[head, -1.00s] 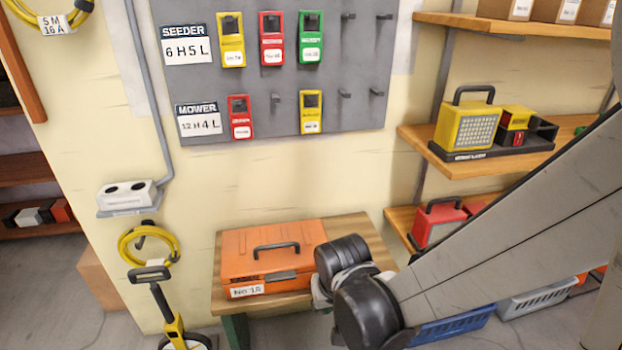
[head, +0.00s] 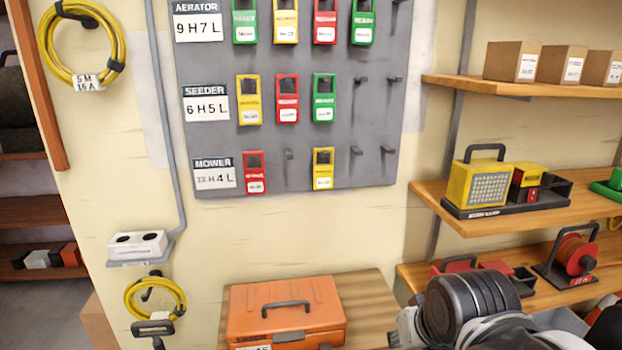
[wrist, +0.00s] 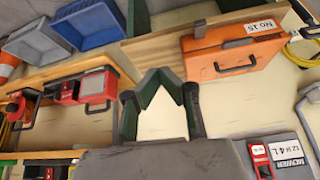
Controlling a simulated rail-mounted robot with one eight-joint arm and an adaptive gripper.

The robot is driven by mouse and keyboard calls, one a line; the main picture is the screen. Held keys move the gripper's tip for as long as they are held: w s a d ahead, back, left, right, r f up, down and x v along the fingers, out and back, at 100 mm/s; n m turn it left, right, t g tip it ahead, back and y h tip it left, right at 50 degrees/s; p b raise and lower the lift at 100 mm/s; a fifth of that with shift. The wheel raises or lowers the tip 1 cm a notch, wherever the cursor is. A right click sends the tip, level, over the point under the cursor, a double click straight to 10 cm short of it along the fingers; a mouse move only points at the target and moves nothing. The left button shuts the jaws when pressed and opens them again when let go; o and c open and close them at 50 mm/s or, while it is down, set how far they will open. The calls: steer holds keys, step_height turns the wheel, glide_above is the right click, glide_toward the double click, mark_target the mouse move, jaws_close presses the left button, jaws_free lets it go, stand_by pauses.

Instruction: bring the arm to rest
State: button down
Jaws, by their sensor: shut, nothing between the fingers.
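My gripper (wrist: 160,78) shows in the wrist view, its two dark green fingers meeting at the tips with nothing between them. The wrist view is upside down. The gripper points toward the wall and bench area and appears to touch nothing.
An orange case (head: 285,312) lies on a wooden bench (head: 372,300). A grey board (head: 300,165) with coloured tags hangs above. Shelves at the right hold a yellow lamp (head: 478,186) and a reel (head: 576,255). Blue (wrist: 88,22) and grey (wrist: 38,48) crates show in the wrist view.

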steer(key=s+d+r+t, duration=0.1)
steer(key=s+d+r, duration=0.3)
steer(key=s, duration=0.1)
step_height(320, 180, up, 14)
steer(key=p, duration=1.4)
steer(key=shift+w+m, duration=0.25)
steer(key=shift+m, duration=0.05)
